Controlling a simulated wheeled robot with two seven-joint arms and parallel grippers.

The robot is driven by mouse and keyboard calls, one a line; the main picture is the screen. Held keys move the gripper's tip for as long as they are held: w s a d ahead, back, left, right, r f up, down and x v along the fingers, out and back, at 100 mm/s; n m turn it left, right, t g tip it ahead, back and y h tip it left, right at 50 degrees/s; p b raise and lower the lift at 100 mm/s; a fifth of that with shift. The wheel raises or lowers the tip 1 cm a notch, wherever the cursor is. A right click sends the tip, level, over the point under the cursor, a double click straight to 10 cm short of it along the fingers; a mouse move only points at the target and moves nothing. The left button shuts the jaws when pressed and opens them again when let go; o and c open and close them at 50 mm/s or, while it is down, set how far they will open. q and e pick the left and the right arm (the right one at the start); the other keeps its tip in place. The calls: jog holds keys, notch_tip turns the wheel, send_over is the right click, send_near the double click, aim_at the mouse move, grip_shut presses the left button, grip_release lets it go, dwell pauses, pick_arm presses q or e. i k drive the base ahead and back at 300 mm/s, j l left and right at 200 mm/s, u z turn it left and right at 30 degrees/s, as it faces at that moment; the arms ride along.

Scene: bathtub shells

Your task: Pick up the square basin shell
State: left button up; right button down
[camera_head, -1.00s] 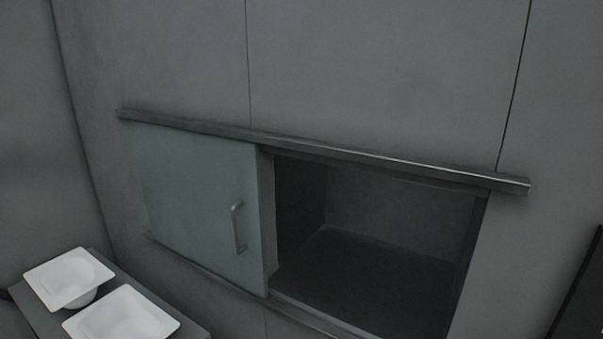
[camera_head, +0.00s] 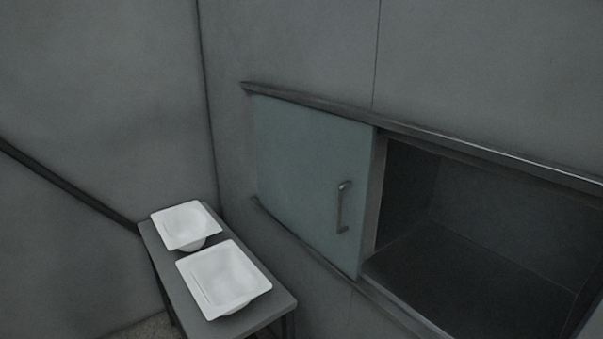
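Two white basin shells stand side by side on a narrow grey table at the lower left of the head view. The nearer shell (camera_head: 223,278) has a wide, squarish rim and sits towards the table's near end. The farther shell (camera_head: 186,225) looks smaller, with a squarish rim and a rounded bowl below it. I cannot tell for certain which one is the square basin shell. Neither of my grippers is in view.
The grey table (camera_head: 279,303) stands in the corner by the walls. A sliding glass door (camera_head: 309,178) with a metal handle (camera_head: 343,207) covers the left part of a wall opening. The opening's right part, a dark recess (camera_head: 480,240), is uncovered. A dark rail (camera_head: 68,186) runs along the left wall.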

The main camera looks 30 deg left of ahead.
aim_at(221, 279)
jog(key=u, duration=1.55)
